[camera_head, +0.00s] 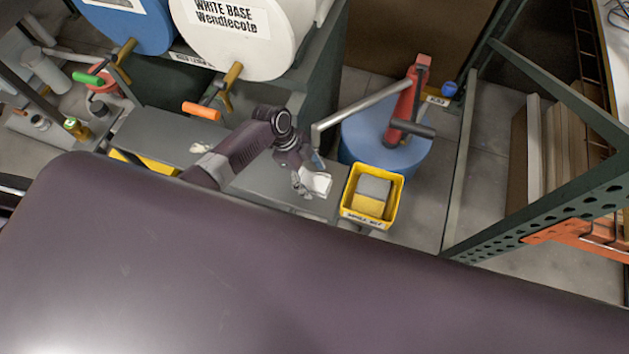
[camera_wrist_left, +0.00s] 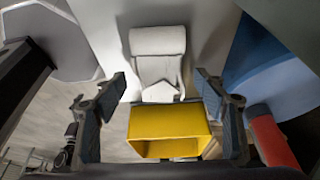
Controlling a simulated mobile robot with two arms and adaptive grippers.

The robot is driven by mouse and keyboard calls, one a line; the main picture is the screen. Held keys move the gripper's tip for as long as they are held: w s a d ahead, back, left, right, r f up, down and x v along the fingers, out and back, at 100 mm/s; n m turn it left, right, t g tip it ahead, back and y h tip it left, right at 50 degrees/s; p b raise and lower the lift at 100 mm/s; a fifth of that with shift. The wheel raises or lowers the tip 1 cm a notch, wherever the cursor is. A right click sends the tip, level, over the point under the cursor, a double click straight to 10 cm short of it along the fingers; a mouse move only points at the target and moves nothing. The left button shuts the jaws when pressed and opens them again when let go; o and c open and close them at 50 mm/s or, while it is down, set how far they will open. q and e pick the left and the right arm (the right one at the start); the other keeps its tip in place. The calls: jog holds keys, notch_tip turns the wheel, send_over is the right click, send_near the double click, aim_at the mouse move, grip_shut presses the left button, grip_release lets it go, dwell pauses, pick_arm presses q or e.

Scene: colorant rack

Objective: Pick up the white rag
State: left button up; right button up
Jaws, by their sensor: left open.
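The white rag (camera_head: 318,182) lies on the grey bench top near its front right end. In the left wrist view the rag (camera_wrist_left: 158,42) looks folded, with its lower part between the fingers' lines of sight. My left gripper (camera_head: 306,176) is at the rag in the head view, covering part of it. In the left wrist view my left gripper (camera_wrist_left: 162,98) is open, one finger on each side of the rag, with nothing held. I cannot tell whether the fingers touch the rag. My right gripper is not in view.
A yellow bin (camera_head: 352,207) stands right beside the rag; its yellow wall (camera_wrist_left: 165,124) lies between the fingers in the wrist view. A blue drum (camera_head: 360,150) with a red pump (camera_head: 408,95) stands behind it. White and blue barrels with taps rise at the back left.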

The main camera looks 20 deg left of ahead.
pick_arm(q)
jog(key=shift+f, duration=0.15)
jog(key=c, duration=1.1)
jog(key=shift+c, duration=0.2)
jog(key=shift+r, duration=0.6)
jog(key=s, duration=1.8)
jog(key=shift+a+r+b, duration=0.3)
jog(key=shift+r+b, duration=0.05)
jog(key=shift+r, duration=0.1)
